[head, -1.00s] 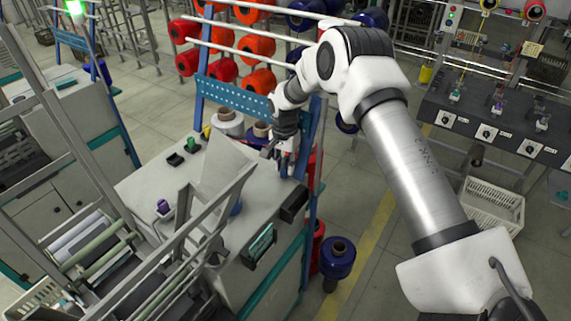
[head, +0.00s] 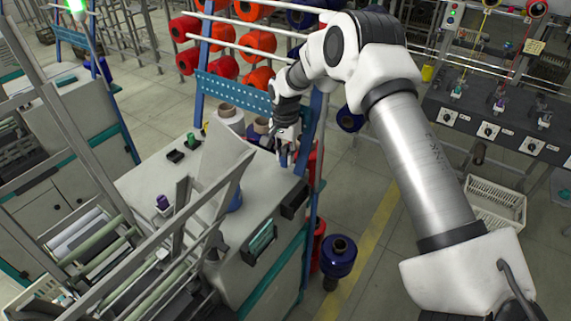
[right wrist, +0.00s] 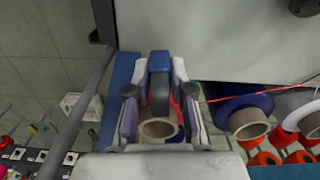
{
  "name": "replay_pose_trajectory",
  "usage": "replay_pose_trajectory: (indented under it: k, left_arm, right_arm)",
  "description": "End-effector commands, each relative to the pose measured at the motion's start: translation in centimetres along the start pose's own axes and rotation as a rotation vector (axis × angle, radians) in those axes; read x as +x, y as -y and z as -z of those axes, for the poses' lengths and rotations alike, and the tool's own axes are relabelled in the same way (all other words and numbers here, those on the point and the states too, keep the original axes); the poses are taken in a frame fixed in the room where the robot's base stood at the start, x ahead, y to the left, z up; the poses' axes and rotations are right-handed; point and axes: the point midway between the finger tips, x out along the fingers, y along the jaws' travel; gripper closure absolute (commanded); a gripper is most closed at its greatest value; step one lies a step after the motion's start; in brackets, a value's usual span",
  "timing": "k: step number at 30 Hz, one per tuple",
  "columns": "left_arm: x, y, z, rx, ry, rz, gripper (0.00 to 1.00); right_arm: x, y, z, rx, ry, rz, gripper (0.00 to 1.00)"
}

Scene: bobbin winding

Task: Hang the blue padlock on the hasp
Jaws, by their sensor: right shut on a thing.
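My right gripper (head: 285,157) is over the back right corner of the light grey machine cabinet (head: 262,187). In the right wrist view its two fingers (right wrist: 157,108) are closed on a blue block with a darker part below it, which looks like the blue padlock (right wrist: 158,63). In the head view the padlock is too small or hidden to make out. I cannot pick out the hasp in either view. My left gripper is not in view.
A black box (head: 294,200) and a black holder with green pieces (head: 261,241) are on the cabinet's front side. Thread cones (head: 230,115) stand behind the cabinet, near a blue rack post (head: 316,150). A blue bobbin (head: 338,255) stands on the floor.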

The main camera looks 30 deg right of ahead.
Motion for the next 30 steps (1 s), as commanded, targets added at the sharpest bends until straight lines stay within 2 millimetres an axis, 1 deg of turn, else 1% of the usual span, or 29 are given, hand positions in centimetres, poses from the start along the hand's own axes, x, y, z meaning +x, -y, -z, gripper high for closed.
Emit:
replay_pose_trajectory:
  k: [1, 5, 8, 9, 13, 15, 20, 23, 27, 30]
  left_arm:
    - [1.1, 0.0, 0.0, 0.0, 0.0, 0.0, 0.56]
    - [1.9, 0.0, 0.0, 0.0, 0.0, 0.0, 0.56]
    - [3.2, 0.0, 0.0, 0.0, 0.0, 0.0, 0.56]
    - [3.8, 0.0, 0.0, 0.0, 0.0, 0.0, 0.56]
    - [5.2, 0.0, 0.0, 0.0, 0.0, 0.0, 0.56]
    - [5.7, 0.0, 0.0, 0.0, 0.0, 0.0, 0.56]
    - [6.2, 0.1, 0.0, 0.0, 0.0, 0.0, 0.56]
    - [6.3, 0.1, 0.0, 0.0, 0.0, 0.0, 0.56]
    - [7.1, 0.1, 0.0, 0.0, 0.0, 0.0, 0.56]
    - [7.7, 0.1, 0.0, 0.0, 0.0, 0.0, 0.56]
  right_arm:
    - [-0.4, 0.1, 0.0, 0.0, -0.002, 0.005, 1.0]
    - [-0.7, -1.2, -2.4, -0.002, 0.001, 0.001, 1.0]
    - [-0.8, -2.5, -5.0, -0.004, 0.0, 0.0, 1.0]
    - [-0.8, -3.1, -6.3, -0.004, 0.0, 0.001, 1.0]
    - [-1.3, -5.1, -10.1, -0.003, -0.003, 0.001, 1.0]
    - [-1.6, -5.9, -11.7, -0.003, -0.002, 0.0, 1.0]
    - [-1.9, -6.8, -14.1, 0.005, -0.002, -0.001, 1.0]
    - [-1.5, -7.6, -16.4, 0.04, -0.003, -0.003, 1.0]
    - [-1.2, -8.8, -20.4, 0.096, -0.007, -0.001, 1.0]
    - [-1.5, -9.5, -22.2, 0.12, -0.006, 0.001, 1.0]
